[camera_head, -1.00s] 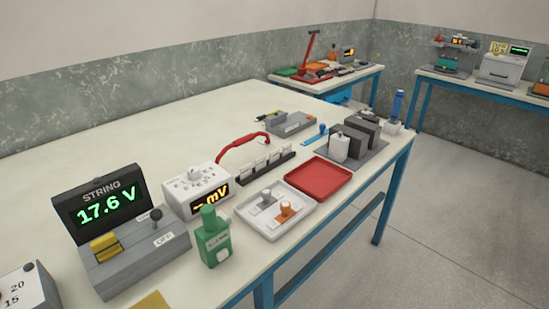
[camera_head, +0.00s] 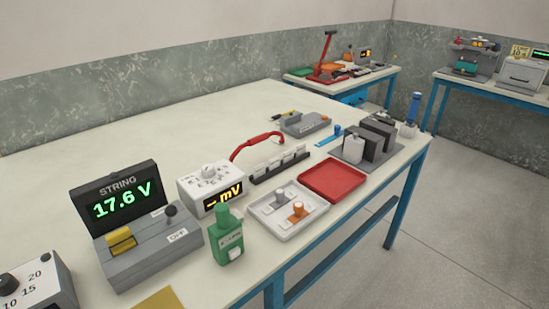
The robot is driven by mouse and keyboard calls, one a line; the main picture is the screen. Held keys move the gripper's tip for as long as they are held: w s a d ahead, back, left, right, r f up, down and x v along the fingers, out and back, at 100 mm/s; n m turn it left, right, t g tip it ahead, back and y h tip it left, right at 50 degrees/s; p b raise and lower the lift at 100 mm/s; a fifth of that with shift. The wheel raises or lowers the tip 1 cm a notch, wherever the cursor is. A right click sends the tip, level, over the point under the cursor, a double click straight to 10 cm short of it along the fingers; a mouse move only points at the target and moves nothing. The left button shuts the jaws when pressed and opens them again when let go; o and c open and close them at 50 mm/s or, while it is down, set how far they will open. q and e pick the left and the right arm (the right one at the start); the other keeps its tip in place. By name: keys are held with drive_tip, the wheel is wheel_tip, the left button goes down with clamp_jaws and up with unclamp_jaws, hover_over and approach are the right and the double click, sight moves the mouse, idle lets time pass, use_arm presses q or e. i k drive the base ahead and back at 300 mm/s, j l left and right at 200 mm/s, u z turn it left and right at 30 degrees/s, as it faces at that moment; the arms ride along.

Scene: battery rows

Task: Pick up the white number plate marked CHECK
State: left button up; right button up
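Several small white plates (camera_head: 292,157) stand in a row in a black rack (camera_head: 262,179) near the middle of the table. Their markings are too small to read, so I cannot tell which one says CHECK. Neither of my grippers shows in the head view.
On the white table (camera_head: 120,150) are a STRING display box (camera_head: 118,202), a mV meter (camera_head: 209,190), a green bottle-like item (camera_head: 228,240), a white tray (camera_head: 262,221), a red tray (camera_head: 333,178) and dark blocks (camera_head: 380,132).

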sight(287, 156)
drive_tip(key=i+l+u, duration=0.3)
drive_tip(key=l+u, duration=0.25)
drive_tip(key=l, duration=0.15)
drive_tip(key=i+l+u, duration=0.15)
drive_tip(key=l+u, duration=0.4)
drive_tip(key=l, duration=0.25)
drive_tip(key=i, duration=0.05)
